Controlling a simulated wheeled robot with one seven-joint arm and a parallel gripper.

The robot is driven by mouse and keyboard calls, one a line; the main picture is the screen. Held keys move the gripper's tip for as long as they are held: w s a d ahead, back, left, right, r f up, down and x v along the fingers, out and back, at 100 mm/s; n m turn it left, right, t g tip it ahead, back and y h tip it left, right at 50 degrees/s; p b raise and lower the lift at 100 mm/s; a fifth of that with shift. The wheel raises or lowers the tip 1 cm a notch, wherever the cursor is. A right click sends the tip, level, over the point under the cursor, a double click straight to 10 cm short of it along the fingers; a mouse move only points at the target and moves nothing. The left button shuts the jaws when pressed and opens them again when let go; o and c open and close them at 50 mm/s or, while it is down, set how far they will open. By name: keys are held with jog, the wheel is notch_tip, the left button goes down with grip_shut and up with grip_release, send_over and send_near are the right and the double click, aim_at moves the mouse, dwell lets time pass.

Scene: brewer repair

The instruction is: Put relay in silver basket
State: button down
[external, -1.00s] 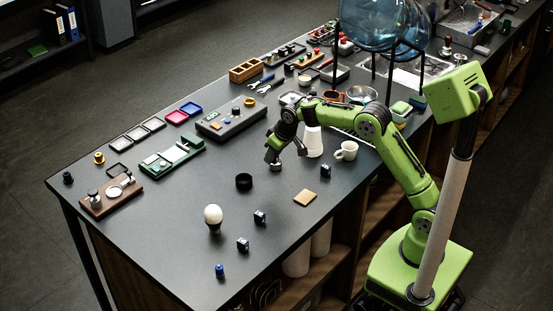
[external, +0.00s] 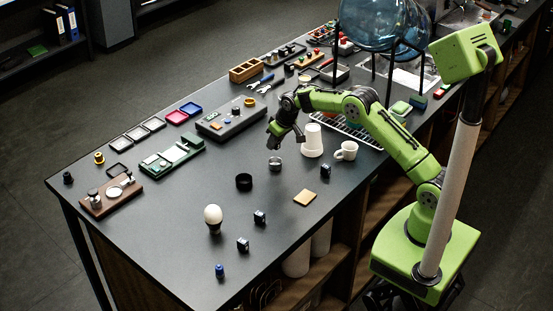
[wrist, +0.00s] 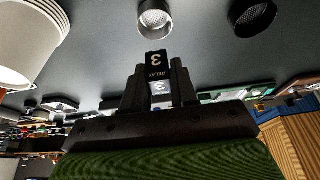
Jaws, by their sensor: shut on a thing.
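In the external view my gripper (external: 286,136) is in the air above the table, up and slightly right of the silver basket; the held relay is hard to make out there. The silver basket (external: 275,163) is a small round mesh cup standing on the table. It also shows in the wrist view (wrist: 154,20), beyond the relay and apart from it. Its inside looks empty.
A black round basket (external: 244,181) stands left of the silver one. White stacked cups (external: 312,142) and a mug (external: 346,151) are close on the right. Small dark blocks (external: 260,217) and an egg-shaped white thing (external: 213,215) are towards the front.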

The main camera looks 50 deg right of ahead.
notch_tip(320, 180, down, 5)
jog(key=shift+f+b, duration=0.1)
jog(key=shift+b, duration=1.15)
jog(key=c, duration=0.8)
grip_release()
notch_tip(320, 180, up, 8)
jog(key=p, duration=0.4)
jog(key=shift+f+p, duration=0.15)
jog(key=shift+p, duration=0.25)
jog(key=shift+f, duration=0.15)
